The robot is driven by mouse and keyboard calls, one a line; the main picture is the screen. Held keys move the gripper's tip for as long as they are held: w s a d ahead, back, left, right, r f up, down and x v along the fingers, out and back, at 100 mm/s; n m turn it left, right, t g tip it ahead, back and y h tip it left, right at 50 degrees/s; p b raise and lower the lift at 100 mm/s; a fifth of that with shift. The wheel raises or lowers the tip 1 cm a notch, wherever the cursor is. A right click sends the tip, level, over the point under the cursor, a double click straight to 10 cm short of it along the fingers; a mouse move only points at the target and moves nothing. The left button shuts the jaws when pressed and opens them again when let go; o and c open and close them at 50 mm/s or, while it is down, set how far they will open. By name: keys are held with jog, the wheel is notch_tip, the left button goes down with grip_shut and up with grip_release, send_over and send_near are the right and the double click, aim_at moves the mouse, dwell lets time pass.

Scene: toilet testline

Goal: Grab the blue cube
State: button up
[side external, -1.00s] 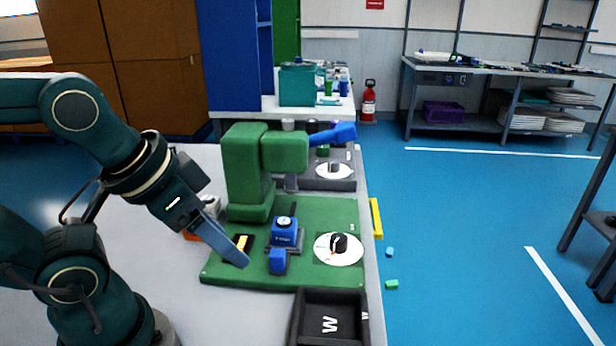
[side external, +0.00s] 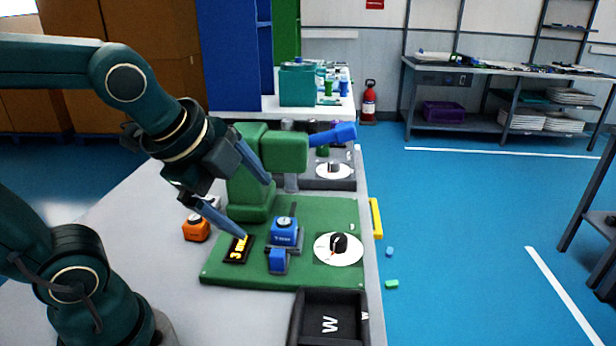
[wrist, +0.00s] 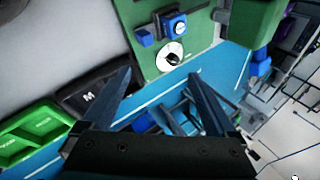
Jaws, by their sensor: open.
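A blue cube (side external: 278,260) sits on the green board (side external: 215,275), in front of a blue device with a round dial (side external: 285,232). In the wrist view the cube (wrist: 145,38) shows near the top, left of the dial device (wrist: 173,24). My gripper (side external: 256,209) is open and empty, up and to the left of the cube and apart from it. In the wrist view its two spread fingers (wrist: 160,73) point up the picture, with the cube beyond the left fingertip.
A white disc with a black knob (side external: 339,246) lies right of the cube. A green machine (side external: 250,170) stands behind. A black display (side external: 239,250), an orange device (side external: 196,228) and a black bin (side external: 330,318) are nearby. Small blue and green pieces lie on the floor.

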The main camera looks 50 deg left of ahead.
aim_at(284, 221)
jog(key=w+a+f+m+g, duration=0.1)
jog(key=w+a+f+m, duration=0.1)
jog(key=w+f+m, duration=0.1)
jog(key=w+a+f+m+g+y, duration=0.1)
jog(key=w+a+f+m, duration=0.1)
jog(key=m, duration=0.4)
jog(key=w+a+f+m+g, duration=0.1)
jog(key=w+a+f+m, duration=0.1)
jog(key=w+f+m, duration=0.2)
jog(key=shift+w+m+y, duration=0.4)
jog(key=shift+w, duration=0.05)
jog(key=shift+x, duration=2.6)
jog(key=shift+s, duration=0.1)
grip_shut()
jog(key=shift+r, duration=0.1)
